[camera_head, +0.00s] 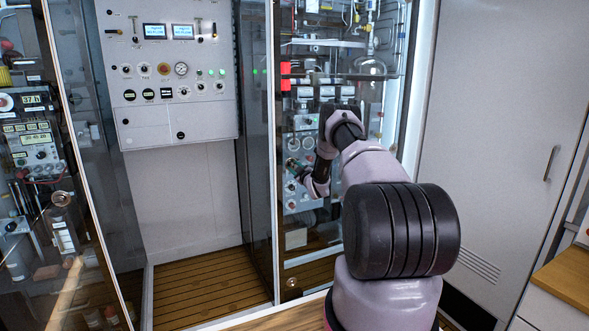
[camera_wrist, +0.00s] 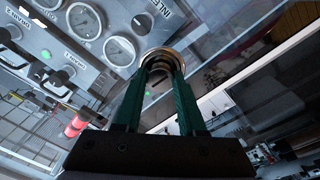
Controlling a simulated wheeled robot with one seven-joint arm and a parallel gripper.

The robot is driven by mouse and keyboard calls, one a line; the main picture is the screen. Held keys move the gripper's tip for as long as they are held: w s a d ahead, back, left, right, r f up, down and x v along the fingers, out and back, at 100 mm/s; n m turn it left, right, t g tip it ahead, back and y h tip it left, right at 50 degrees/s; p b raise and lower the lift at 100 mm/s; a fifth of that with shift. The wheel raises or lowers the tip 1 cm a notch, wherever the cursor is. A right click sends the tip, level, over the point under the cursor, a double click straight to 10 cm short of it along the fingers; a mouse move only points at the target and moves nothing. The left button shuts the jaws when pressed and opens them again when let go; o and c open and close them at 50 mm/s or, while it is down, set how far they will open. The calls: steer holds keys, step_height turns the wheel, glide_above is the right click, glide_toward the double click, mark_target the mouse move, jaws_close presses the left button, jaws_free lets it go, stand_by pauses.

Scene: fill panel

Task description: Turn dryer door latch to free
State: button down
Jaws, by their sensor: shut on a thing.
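In the wrist view, a round latch with a brass-coloured rim (camera_wrist: 177,56) lies at the tips of my gripper (camera_wrist: 161,75). The two green fingers are shut on the dark middle part of the latch, and their tips hide some of it. I cannot tell which way the latch is turned. In the head view, my gripper (camera_head: 293,166) is in front of the equipment behind the glass, left of my wrist. The latch under the fingers cannot be made out there.
A grey control panel (camera_head: 170,107) stands on the left. Another round brass latch (camera_head: 292,283) sits low on the middle glass door, and one (camera_head: 62,198) is on the left glass door. A grey cabinet door (camera_head: 500,130) is at the right. Gauges (camera_wrist: 84,20) are close by in the wrist view.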

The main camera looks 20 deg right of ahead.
steer(key=shift+a+n, duration=0.1)
steer(key=shift+n, duration=0.6)
steer(key=c, duration=0.5)
jaws_free()
steer(key=shift+s+f, duration=0.1)
steer(key=shift+s, duration=0.4)
steer(key=s, duration=0.9)
steer(key=shift+s+d+f, duration=0.2)
steer(key=shift+s+f, duration=0.1)
steer(key=shift+s, duration=0.1)
steer(key=shift+r, duration=0.15)
